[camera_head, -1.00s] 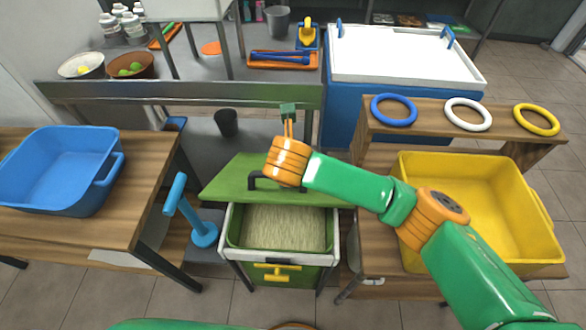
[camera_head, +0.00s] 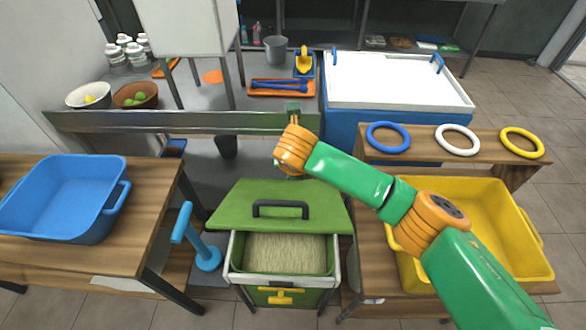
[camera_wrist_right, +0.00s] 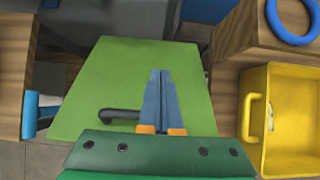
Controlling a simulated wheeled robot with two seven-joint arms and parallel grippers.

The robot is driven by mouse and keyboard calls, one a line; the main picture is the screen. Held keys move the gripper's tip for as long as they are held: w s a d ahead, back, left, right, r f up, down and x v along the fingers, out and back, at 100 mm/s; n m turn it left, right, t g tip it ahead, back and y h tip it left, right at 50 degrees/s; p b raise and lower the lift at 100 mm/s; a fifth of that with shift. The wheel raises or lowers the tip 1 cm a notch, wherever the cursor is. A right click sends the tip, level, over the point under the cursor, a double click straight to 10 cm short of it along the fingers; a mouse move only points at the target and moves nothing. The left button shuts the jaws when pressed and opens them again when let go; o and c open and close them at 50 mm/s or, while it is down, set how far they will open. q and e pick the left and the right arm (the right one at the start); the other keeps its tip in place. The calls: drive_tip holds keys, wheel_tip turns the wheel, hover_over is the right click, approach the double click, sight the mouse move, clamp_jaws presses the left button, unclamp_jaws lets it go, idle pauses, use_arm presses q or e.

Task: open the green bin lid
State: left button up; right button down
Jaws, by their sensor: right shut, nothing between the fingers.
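The green bin (camera_head: 284,270) stands between the two wooden tables in the head view. Its green lid (camera_head: 232,208) is slid or tipped back, so the front of the bin is uncovered and pale fibrous material shows inside. The lid carries a dark handle (camera_head: 281,203). My right gripper (camera_head: 293,108) is above and behind the lid, apart from the handle. In the right wrist view, its fingers (camera_wrist_right: 161,75) are shut and empty over the lid (camera_wrist_right: 85,80), with the handle (camera_wrist_right: 115,114) left of them. My left gripper is not in view.
A blue tub (camera_head: 62,190) sits on the left table. A yellow tub (camera_head: 480,215) is on the right, beside my arm. A blue post with a round foot (camera_head: 208,258) stands left of the bin. A metal counter (camera_head: 190,121) runs behind.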

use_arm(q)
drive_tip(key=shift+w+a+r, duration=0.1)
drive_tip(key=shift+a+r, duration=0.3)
use_arm(e)
drive_tip(key=shift+w+r, duration=0.35)
drive_tip(key=shift+w, duration=0.3)
idle(0.4)
